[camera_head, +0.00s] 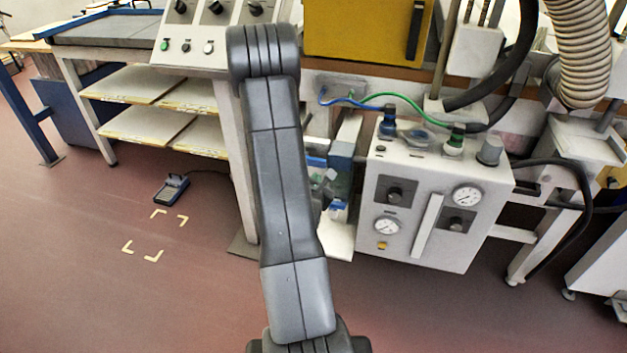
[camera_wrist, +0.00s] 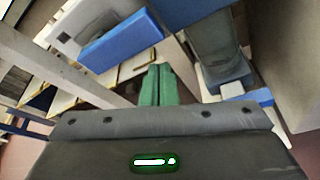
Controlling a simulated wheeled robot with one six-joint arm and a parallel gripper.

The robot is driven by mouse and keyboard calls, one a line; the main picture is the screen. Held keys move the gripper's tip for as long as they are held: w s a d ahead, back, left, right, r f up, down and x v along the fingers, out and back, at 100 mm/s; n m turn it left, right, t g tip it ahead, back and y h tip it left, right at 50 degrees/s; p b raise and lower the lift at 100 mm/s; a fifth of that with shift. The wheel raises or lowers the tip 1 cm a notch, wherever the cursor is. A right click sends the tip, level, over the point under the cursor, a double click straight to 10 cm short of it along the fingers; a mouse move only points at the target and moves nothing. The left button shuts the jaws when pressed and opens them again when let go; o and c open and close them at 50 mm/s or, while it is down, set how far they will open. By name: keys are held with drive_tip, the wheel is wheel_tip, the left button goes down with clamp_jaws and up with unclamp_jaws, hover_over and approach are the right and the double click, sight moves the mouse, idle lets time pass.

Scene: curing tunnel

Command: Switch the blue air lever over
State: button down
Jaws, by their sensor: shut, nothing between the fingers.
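The pale control box (camera_head: 412,160) in the head view carries gauges and knobs. A blue lever-like fitting (camera_head: 388,122) stands on its top left, where a blue hose ends. A green fitting (camera_head: 455,138) stands to its right. My gripper (camera_wrist: 158,70) shows in the wrist view as two green fingers, closed together with nothing between them. In the head view my arm hides it, so its distance from the lever is unclear. A blue block (camera_wrist: 120,42) lies ahead and left of the fingers in the wrist view; I cannot tell whether it is the lever.
A grey-blue part (camera_wrist: 224,60) is close right of the fingers. In the head view, a yellow cabinet (camera_head: 368,30) and thick black hoses (camera_head: 512,60) are behind the box. A shelved bench (camera_head: 130,85) and a foot pedal (camera_head: 172,188) are at left. The floor in front is clear.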

drive_tip(key=a+f+v, duration=0.1)
drive_tip(key=v, duration=0.8)
drive_tip(key=shift+s+a, duration=0.3)
drive_tip(key=shift+a, duration=0.05)
drive_tip(key=shift+f, duration=0.1)
drive_tip(key=w+d+p, duration=0.3)
drive_tip(key=w, duration=0.6)
drive_tip(key=shift+r, duration=0.4)
